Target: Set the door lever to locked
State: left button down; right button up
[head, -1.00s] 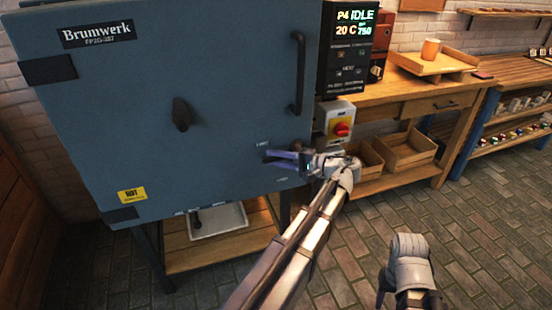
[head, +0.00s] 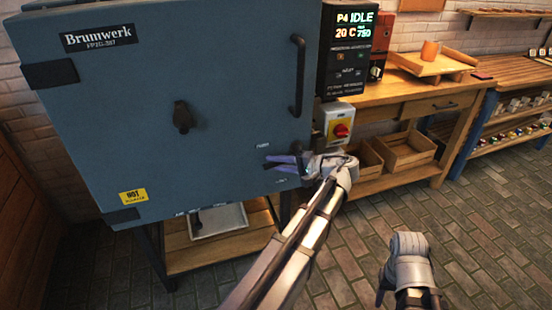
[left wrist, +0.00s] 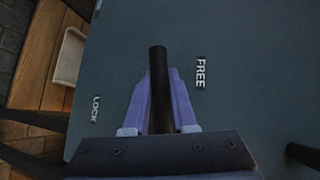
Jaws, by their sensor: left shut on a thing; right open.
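The blue kiln door (head: 110,100) is closed. Its black door lever (left wrist: 159,80) shows in the left wrist view, between the purple fingers of my left gripper (left wrist: 163,98). The lever lies between the LOCK label (left wrist: 96,109) and the FREE label (left wrist: 201,73); its tip is nearer FREE. In the head view my left gripper (head: 284,162) is at the door's lower right and hides most of the lever. It is shut on the lever. My right gripper (head: 402,302) is open and empty over the floor at the lower right, partly cut off by the frame.
A black door handle (head: 298,75) stands above the left gripper. A control box with a red switch (head: 341,130) is just to the right. A workbench (head: 420,98) with wooden crates (head: 403,150) stands behind. The brick floor (head: 350,240) is clear.

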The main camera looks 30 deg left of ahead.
pick_arm(q)
jog(key=shift+d+f+n+t+h+p, duration=0.1)
jog(key=shift+f+n+t+h+p, duration=0.2)
jog(key=shift+f+n+h+p, duration=0.25)
jog(key=w+d+f+n+t+h+p, duration=0.1)
jog(key=w+d+f+n+t+h, duration=0.4)
jog(key=w+n+t+h, duration=0.1)
jog(key=shift+f+t+h+p, duration=0.35)
jog(key=shift+t+h, duration=0.35)
jog(key=shift+h, duration=0.45)
jog(key=shift+w+d, duration=0.1)
jog(key=shift+w, duration=0.05)
jog(key=c, duration=0.7)
grip_release()
jog(key=shift+c, duration=0.2)
